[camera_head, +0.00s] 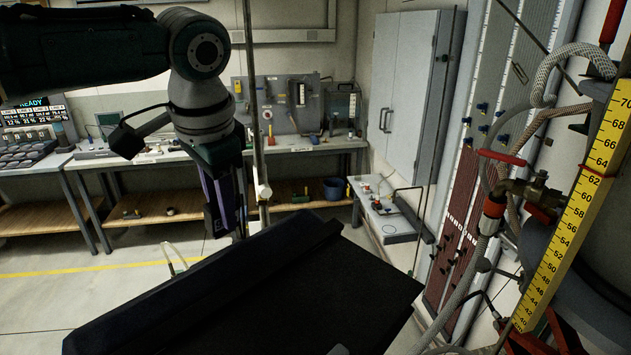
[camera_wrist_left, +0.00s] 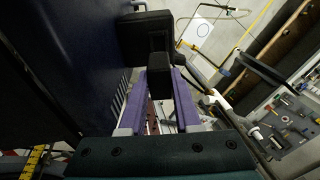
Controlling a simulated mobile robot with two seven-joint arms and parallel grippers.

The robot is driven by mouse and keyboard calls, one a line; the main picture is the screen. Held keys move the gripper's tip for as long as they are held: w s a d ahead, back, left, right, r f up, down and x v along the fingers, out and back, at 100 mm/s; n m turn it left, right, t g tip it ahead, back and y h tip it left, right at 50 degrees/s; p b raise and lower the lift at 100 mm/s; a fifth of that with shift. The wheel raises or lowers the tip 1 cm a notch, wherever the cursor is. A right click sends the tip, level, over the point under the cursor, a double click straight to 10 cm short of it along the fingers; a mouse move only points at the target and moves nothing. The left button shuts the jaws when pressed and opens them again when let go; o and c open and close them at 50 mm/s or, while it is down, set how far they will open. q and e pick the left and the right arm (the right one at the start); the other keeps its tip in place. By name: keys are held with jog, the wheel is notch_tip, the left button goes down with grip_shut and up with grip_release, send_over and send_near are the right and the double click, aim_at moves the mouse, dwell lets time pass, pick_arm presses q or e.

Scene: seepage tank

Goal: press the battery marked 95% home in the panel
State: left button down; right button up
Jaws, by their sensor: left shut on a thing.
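My left gripper (camera_head: 226,220) points down at the centre-left of the head view, its tips close behind a large black slab-like body (camera_head: 300,285). In the left wrist view, the purple fingers of my left gripper (camera_wrist_left: 164,82) are shut on a small black block (camera_wrist_left: 157,63). A larger black piece (camera_wrist_left: 145,34) shows just beyond it; I cannot tell whether they are joined. A dark ribbed surface (camera_wrist_left: 95,85) stands close on the left. No 95% marking can be read, and I cannot make out the panel for certain. My right gripper is not in view.
A workbench (camera_head: 290,147) with instruments runs along the back wall. A yellow scale (camera_head: 575,210), hoses and a valve (camera_head: 525,195) crowd the right side. Open floor (camera_head: 90,285) lies at the lower left.

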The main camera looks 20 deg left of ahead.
aim_at(221, 234)
pick_arm(q)
jog(key=shift+s+r+p, duration=0.1)
jog(key=shift+r+p, duration=0.05)
jog(key=shift+p, duration=0.3)
jog(key=b+x, duration=0.4)
jog(key=x, duration=0.1)
jog(key=shift+s+a+f, duration=0.15)
jog(key=shift+s+f, duration=0.05)
jog(key=shift+s, duration=0.1)
jog(key=shift+r, duration=0.1)
jog(key=shift+f, duration=0.35)
dwell(0.5)
dwell(0.6)
jog(key=shift+w+a+f, duration=0.1)
jog(key=shift+a+f, duration=0.05)
jog(key=shift+f, duration=0.15)
dwell(0.3)
